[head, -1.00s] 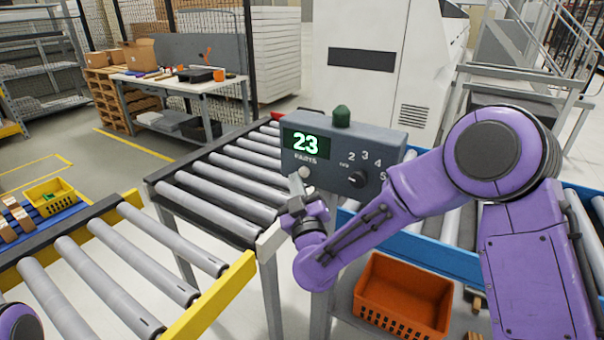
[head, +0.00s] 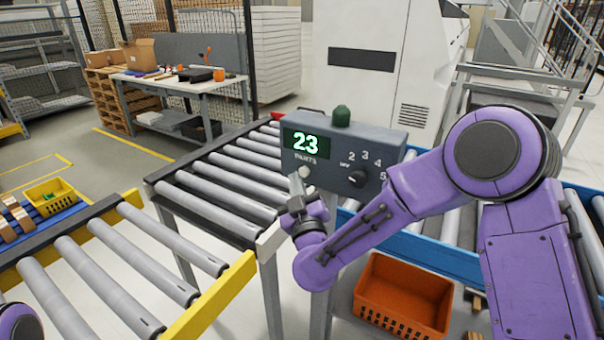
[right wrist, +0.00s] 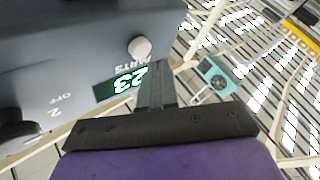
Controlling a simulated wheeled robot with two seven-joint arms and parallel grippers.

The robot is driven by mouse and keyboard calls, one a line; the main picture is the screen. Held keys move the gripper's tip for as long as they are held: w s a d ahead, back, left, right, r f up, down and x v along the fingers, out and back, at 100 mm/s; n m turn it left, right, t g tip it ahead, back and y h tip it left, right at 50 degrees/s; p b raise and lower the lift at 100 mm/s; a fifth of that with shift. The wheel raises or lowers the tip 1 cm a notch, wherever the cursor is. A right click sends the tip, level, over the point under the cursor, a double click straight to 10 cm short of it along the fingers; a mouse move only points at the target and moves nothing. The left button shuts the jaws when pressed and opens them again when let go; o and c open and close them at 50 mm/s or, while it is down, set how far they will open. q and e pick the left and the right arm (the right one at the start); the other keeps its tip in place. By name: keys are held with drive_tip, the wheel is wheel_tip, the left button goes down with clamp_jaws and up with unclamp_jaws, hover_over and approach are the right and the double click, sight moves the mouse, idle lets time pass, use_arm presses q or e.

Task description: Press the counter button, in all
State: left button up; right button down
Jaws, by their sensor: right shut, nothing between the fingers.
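The grey counter box (head: 330,150) stands at the end of the roller conveyor, its green display (head: 306,144) reading 23 PARTS. Its round, pale button (head: 305,172) is below the display. My right gripper (head: 296,182) is shut and empty, its fingertips just in front of the box beside the button. In the right wrist view, the button (right wrist: 139,47) shows clear of the fingertips (right wrist: 156,68), which seem a small gap away; contact cannot be seen. The display (right wrist: 122,84) is partly covered by the fingers. My left gripper is out of view.
A black knob (head: 364,176) with numbered positions is on the box's right side. A green dome (head: 341,116) sits on top. An orange basket (head: 403,294) stands below my right forearm. Grey rollers (head: 215,197) lie left of the box.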

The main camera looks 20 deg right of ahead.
idle(0.7)
drive_tip(key=shift+w+d, duration=0.35)
drive_tip(key=shift+w+d, duration=0.25)
drive_tip(key=shift+d, duration=0.15)
idle(0.8)
drive_tip(key=shift+s+a, duration=0.55)
drive_tip(key=shift+a, duration=0.2)
drive_tip(key=shift+s+a+b, duration=0.3)
drive_tip(key=shift+s+a, duration=0.5)
drive_tip(key=shift+a, duration=0.2)
drive_tip(key=shift+s+a+b, duration=0.25)
drive_tip(key=shift+s+a, duration=0.5)
drive_tip(key=shift+a, duration=0.2)
